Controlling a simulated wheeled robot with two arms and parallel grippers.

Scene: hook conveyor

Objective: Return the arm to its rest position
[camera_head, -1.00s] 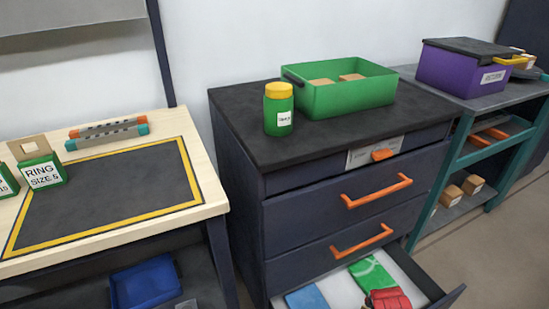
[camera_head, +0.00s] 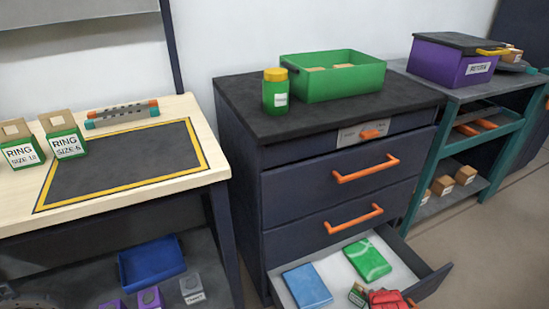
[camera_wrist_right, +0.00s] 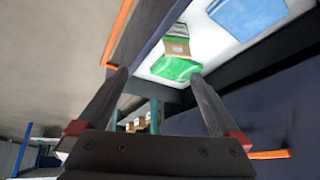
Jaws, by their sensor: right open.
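My right gripper (camera_wrist_right: 158,78) shows only in the right wrist view. Its two dark fingers are spread apart with nothing between them. Beyond the fingertips is the open bottom drawer (camera_head: 416,262), with a white inside. It holds a blue packet (camera_head: 307,285), a green packet (camera_head: 369,258), a small green-and-brown box (camera_head: 357,295) and a red item (camera_head: 386,298) cut by the frame edge. The wrist view also shows the blue packet (camera_wrist_right: 248,14), a green item (camera_wrist_right: 176,68) and the small box (camera_wrist_right: 176,46). My left gripper is not in view.
The dark cabinet (camera_head: 320,118) carries a green bin (camera_head: 340,84) and a yellow-lidded jar (camera_head: 275,95). A workbench (camera_head: 195,108) with ring boxes (camera_head: 66,143) stands left. A shelf (camera_head: 455,142) with a purple box (camera_head: 450,66) stands right. The open drawer juts into the floor space.

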